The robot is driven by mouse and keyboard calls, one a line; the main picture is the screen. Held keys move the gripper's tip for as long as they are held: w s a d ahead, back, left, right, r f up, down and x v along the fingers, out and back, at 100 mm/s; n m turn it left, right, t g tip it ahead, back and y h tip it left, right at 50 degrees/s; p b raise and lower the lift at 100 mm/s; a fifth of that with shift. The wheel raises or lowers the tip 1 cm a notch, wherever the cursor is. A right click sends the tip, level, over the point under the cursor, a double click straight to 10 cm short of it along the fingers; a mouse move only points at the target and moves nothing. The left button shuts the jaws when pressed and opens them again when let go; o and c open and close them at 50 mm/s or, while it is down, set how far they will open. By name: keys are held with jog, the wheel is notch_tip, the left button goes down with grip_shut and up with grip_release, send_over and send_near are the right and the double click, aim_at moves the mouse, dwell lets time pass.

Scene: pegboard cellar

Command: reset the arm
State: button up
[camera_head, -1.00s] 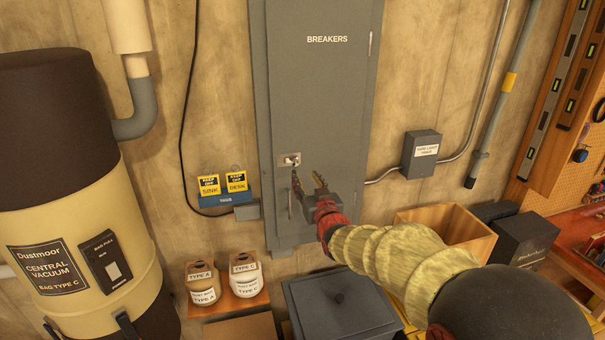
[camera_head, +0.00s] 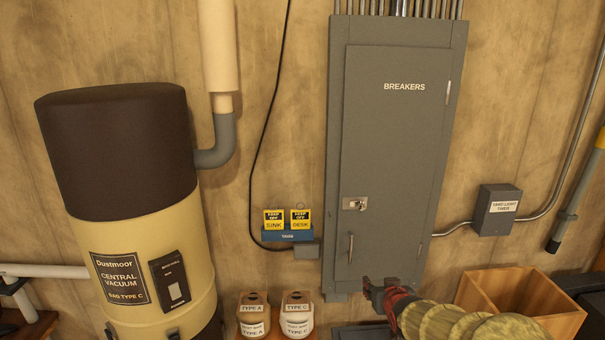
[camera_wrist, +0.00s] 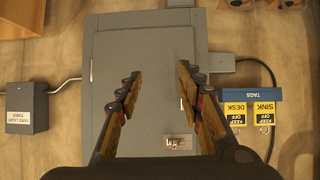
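My gripper (camera_head: 376,291) is at the bottom of the head view, just below and right of the door handle of the grey breaker cabinet (camera_head: 395,130). In the wrist view my gripper (camera_wrist: 158,85) shows two fingers spread apart with nothing between them. The cabinet door is closed, and it also fills the middle of the wrist view (camera_wrist: 150,60), upside down. The metal latch (camera_head: 354,203) has a key-like piece in it and shows near the right finger in the wrist view (camera_wrist: 175,142). The door handle (camera_head: 350,248) is below the latch.
A tag holder (camera_head: 287,236) with yellow SINK and DESK tags hangs left of the cabinet. The central vacuum (camera_head: 135,225) stands at left. TYPE A (camera_head: 253,315) and TYPE C (camera_head: 297,315) items sit below. A wooden box (camera_head: 520,300) and yard light timer (camera_head: 496,210) are at right.

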jog(key=s+a+f+g+b, duration=0.1)
jog(key=s+f+g+b, duration=0.1)
jog(key=s+f+b, duration=0.2)
jog(key=s+a+f+g+b, duration=0.2)
jog(key=s+f+b, duration=0.3)
jog(key=s, duration=1.5)
jog(key=s+a+f+g+b, duration=0.1)
jog(key=s+f+b, duration=0.4)
jog(key=s+b, duration=0.7)
jog(key=shift+a+f+g+y, duration=0.25)
jog(key=shift+a+g+y, duration=0.15)
jog(key=shift+g, duration=0.2)
jog(key=shift+r, duration=0.1)
jog(key=shift+c, duration=0.4)
